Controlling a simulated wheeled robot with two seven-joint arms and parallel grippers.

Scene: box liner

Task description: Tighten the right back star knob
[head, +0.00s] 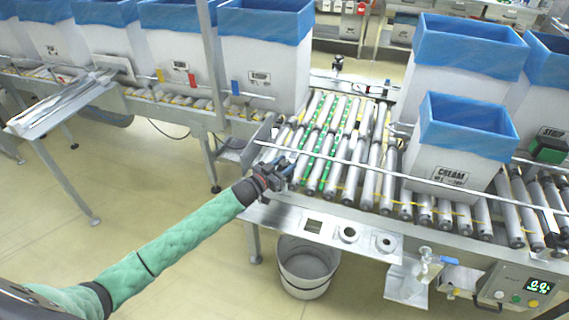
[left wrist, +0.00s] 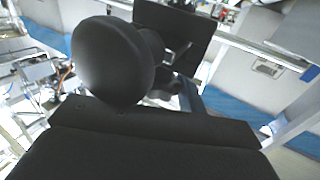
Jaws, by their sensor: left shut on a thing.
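My left gripper (head: 279,172) is at the near left corner of the roller conveyor, by the end of the near guide rail. It is shut on a small dark thing that looks like a star knob, mostly hidden in the head view. In the left wrist view a dark lobed shape (left wrist: 166,88) shows between a rounded black part (left wrist: 113,60) and a square black plate (left wrist: 172,35); I cannot tell exactly how the jaws meet it. Another dark knob (head: 337,63) stands at the back of the conveyor. My right gripper is not in view.
A box marked CREAM (head: 452,171) with a blue liner stands on the rollers at right, with larger lined boxes behind it. A steel shelf (head: 330,230) juts from the near edge, with a white bucket (head: 305,270) below. Rollers at centre (head: 350,150) are clear.

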